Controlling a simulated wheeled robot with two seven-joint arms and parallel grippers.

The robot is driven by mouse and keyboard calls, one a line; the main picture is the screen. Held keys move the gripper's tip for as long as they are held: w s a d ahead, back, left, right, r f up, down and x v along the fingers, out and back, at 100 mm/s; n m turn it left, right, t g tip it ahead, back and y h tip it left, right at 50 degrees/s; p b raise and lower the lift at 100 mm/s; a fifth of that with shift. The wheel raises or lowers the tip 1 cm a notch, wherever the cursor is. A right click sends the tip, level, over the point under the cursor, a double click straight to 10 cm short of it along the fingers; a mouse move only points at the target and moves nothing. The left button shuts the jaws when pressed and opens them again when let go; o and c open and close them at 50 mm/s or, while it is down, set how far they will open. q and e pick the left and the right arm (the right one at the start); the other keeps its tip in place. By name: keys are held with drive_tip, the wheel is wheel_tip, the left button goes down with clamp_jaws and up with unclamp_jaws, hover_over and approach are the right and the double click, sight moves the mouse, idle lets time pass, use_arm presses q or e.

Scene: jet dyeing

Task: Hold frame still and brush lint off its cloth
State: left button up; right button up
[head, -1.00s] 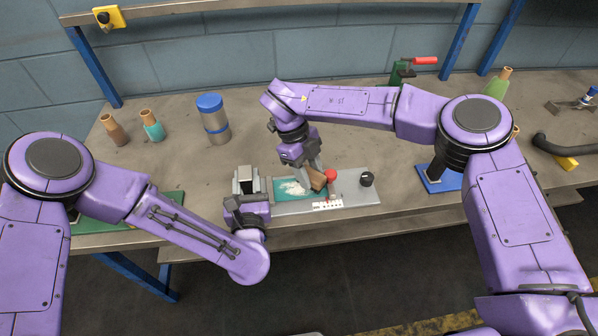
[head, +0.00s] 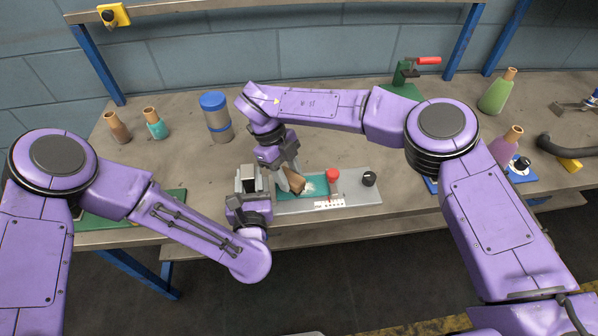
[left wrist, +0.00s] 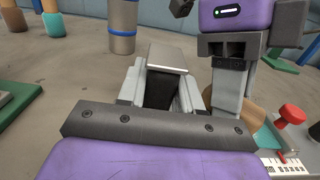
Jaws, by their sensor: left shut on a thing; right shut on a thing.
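The grey frame (head: 355,189) lies flat near the table's front edge. Its teal cloth (head: 318,186) shows a pale patch of lint (head: 308,187) beside the brush. My right gripper (head: 286,170) is shut on a brown wooden brush (head: 294,183), held tilted over the left part of the cloth. Whether its bristles touch the cloth is not clear.
A red knob (head: 333,175) and a black knob (head: 369,178) stand at the frame's right. A blue-lidded canister (head: 216,118) and brown and teal bottles (head: 155,124) stand behind left. A green clamp (head: 403,75) stands at the back. Table between is clear.

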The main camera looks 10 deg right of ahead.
drive_tip(key=shift+a, duration=0.55)
drive_tip(key=shift+s+a, duration=0.25)
drive_tip(key=shift+a, duration=0.45)
clamp_jaws()
drive_tip(key=shift+w+d+r, duration=0.1)
drive_tip(key=shift+r, duration=1.4)
drive_tip(key=shift+w+d+r, duration=0.1)
drive_tip(key=shift+r, duration=1.35)
drive_tip(key=shift+r, duration=1.5)
